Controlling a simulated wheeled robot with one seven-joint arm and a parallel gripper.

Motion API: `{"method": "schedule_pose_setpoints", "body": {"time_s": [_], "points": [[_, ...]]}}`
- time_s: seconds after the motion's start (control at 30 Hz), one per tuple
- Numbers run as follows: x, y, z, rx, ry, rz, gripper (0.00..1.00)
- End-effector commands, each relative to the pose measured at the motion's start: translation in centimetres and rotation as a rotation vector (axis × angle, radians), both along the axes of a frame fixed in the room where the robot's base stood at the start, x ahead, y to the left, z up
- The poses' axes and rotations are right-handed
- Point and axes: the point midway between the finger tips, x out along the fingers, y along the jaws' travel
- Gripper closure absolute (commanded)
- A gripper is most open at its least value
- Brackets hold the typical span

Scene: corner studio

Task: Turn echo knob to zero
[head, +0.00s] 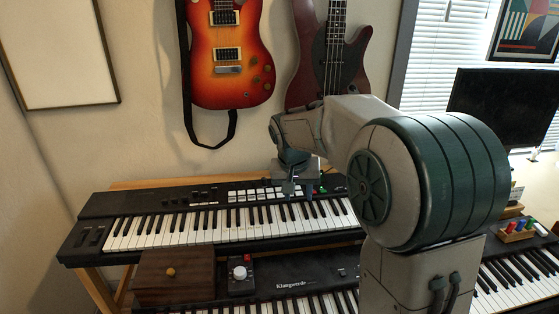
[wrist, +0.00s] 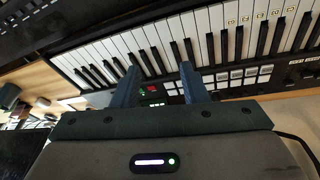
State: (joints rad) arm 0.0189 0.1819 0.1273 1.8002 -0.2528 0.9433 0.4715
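My gripper (head: 298,188) is above the rear panel of the upper keyboard (head: 90,238) in the head view. In the wrist view my gripper (wrist: 158,80) has its two dark fingers apart, with nothing held between them. A small red display (wrist: 152,91) on the keyboard panel shows between the fingers. No label reading echo is legible, so I cannot tell which control is the echo knob. A small black box (head: 241,287) with a pale round knob (head: 239,272) stands in front of the upper keyboard, away from my gripper.
A wooden box (head: 174,278) with a round yellowish knob stands left of the black box. A lower keyboard (head: 300,284) lies in front. Two guitars hang on the wall behind, a sunburst one (head: 227,75) and a dark red one (head: 308,78). Another keyboard (head: 515,278) is at right.

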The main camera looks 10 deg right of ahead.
Motion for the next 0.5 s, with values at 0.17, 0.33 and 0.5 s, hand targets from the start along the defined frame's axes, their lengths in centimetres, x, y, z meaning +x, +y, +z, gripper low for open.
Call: {"method": "schedule_pose_setpoints", "body": {"time_s": [0.17,0.33,0.5], "points": [[7.7,1.0,2.4,0.005,-0.047,-0.084,0.60],[13.6,1.7,3.0,0.023,-0.096,-0.168,0.60],[17.0,1.9,2.8,0.038,-0.129,-0.228,0.60]]}}
